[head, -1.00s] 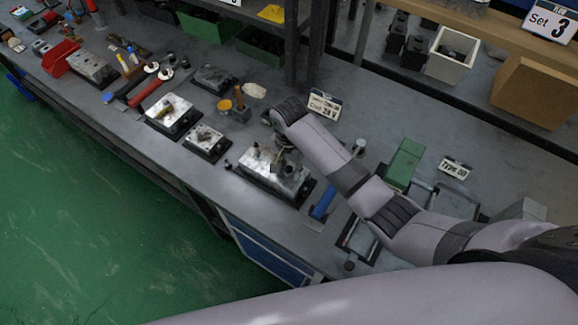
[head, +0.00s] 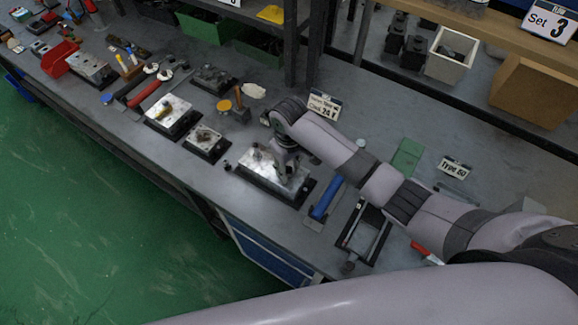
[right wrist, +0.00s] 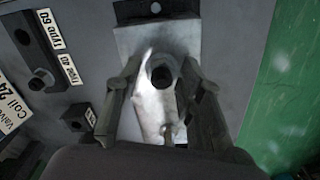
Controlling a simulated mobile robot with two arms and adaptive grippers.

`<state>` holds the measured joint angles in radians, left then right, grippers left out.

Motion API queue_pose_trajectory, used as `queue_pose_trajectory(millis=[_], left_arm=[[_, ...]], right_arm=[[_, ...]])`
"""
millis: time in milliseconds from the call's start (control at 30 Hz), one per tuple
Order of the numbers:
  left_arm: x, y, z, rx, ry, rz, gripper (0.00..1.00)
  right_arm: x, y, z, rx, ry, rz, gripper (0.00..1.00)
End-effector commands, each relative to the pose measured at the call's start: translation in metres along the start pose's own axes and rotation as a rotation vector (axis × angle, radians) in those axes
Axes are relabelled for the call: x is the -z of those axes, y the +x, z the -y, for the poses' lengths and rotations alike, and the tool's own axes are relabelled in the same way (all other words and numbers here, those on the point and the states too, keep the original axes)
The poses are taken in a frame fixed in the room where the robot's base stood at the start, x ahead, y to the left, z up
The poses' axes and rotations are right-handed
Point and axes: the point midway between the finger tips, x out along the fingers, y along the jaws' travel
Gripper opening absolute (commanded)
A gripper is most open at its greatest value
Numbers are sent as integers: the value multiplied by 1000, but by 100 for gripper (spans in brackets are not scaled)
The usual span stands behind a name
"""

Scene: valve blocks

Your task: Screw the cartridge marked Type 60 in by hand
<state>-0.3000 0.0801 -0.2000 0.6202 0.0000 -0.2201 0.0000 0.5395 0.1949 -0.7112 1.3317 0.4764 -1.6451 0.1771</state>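My right gripper (head: 287,168) points down over a silver-topped valve block (head: 301,187) on the bench. In the right wrist view its two fingers (right wrist: 160,68) stand apart on either side of a round, dark-centred metal piece (right wrist: 161,73) on the bright block face (right wrist: 149,107). Gaps seem to show between fingers and piece. I cannot tell whether this piece is the Type 60 cartridge. A label reading Type 60 (right wrist: 50,28) lies at the left of the wrist view, beside a dark holder (right wrist: 32,50) with a hex-shaped part. My left gripper is out of view.
A blue-handled tool (head: 326,198) and a dark frame (head: 366,232) lie right of the block. Smaller blocks (head: 205,143) stand to its left. A Coil 24 V sign (head: 324,107) stands behind the arm. A green object (head: 407,157) lies farther right.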

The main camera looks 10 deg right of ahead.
Motion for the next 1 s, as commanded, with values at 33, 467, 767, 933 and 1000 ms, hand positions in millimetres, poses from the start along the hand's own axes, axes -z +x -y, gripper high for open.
queue_pose_trajectory(millis=[33,467,767,933,1000], left_arm=[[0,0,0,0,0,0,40],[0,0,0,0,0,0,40],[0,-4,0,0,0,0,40],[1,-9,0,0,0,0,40],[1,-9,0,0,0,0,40]], right_arm=[[0,0,0,-1,-60,0,35],[0,0,0,1,-237,-1,35],[0,-1,1,1,-235,0,35],[0,-1,1,1,-235,0,35],[0,-1,1,1,-235,0,35]])
